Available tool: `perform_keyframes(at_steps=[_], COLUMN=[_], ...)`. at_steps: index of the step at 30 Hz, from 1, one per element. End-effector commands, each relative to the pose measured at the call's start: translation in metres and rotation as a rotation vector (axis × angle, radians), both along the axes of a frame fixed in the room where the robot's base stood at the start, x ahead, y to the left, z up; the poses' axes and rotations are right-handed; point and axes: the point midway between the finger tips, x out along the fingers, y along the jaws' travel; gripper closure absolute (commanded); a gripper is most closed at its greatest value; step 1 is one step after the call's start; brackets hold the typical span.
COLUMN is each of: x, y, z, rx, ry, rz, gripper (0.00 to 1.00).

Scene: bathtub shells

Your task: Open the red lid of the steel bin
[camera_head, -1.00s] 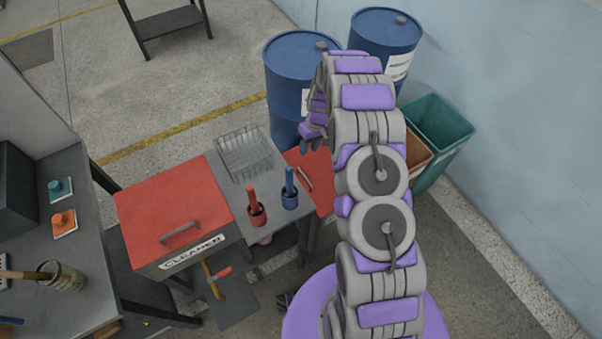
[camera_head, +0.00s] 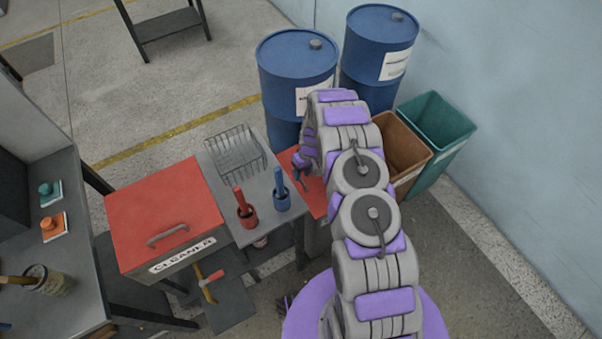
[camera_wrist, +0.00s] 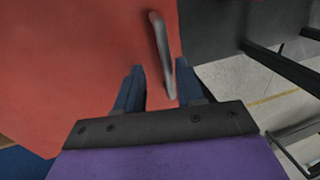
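The red lid (camera_head: 316,199) on the right lies flat and closed on a grey bin, partly hidden by my arm in the head view. In the wrist view the red lid (camera_wrist: 75,60) fills the left and middle, with its grey bar handle (camera_wrist: 159,42) standing on it near the edge. My gripper (camera_head: 301,172) is low over this lid. In the wrist view my gripper (camera_wrist: 158,88) is open, and the near end of the handle shows between the two blue fingers, closer to the right one. I cannot tell whether they touch.
A second red-lidded box marked CLEANER (camera_head: 165,212) stands at left. Between them is a grey table with a wire basket (camera_head: 235,150), a red holder (camera_head: 246,212) and a blue holder (camera_head: 281,198). Blue drums (camera_head: 296,62) and brown (camera_head: 402,150) and green (camera_head: 440,125) bins stand behind.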

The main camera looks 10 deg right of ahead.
Motion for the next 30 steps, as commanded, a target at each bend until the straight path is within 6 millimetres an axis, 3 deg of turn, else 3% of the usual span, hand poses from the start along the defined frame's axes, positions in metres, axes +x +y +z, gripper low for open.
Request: perform_keyframes(at_steps=[8,20,30], x=[0.0,-0.0006,-0.0009], y=[0.0087,0.0036,0.004], z=[-0.0005,-0.0003,-0.0007], rx=[-0.01,-0.001,-0.007], ry=[-0.001,0.001,0.002], rz=[0.004,0.001,0.002], gripper=[0.63,1.0,1.0])
